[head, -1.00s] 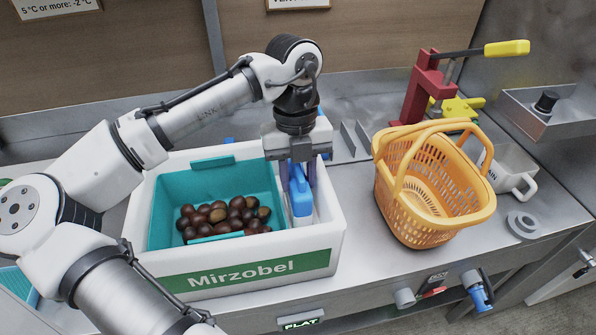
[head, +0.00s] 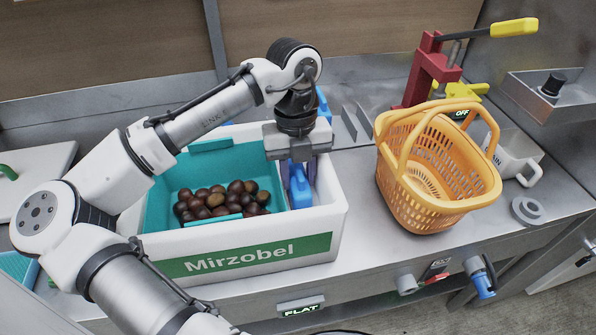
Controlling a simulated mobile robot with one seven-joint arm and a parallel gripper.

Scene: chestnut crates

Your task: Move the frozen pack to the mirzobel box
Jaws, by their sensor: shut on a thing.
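The Mirzobel box (head: 250,260) is a white crate with a green label, standing on the steel counter. A teal tray (head: 160,208) of chestnuts (head: 222,199) fills its left and middle part. My gripper (head: 299,178) points down into the box's right end, to the right of the tray. It is shut on the blue frozen pack (head: 300,190), which stands upright between the tray and the box's right wall. The pack's lower end is hidden, so I cannot tell whether it touches the floor of the box.
An orange basket (head: 436,210) with raised handles stands right of the box. Behind it is a red press (head: 428,72) with a yellow-tipped lever. A white mug (head: 518,160) and a grey ring weight (head: 527,209) are at the right. A blue item shows behind my gripper.

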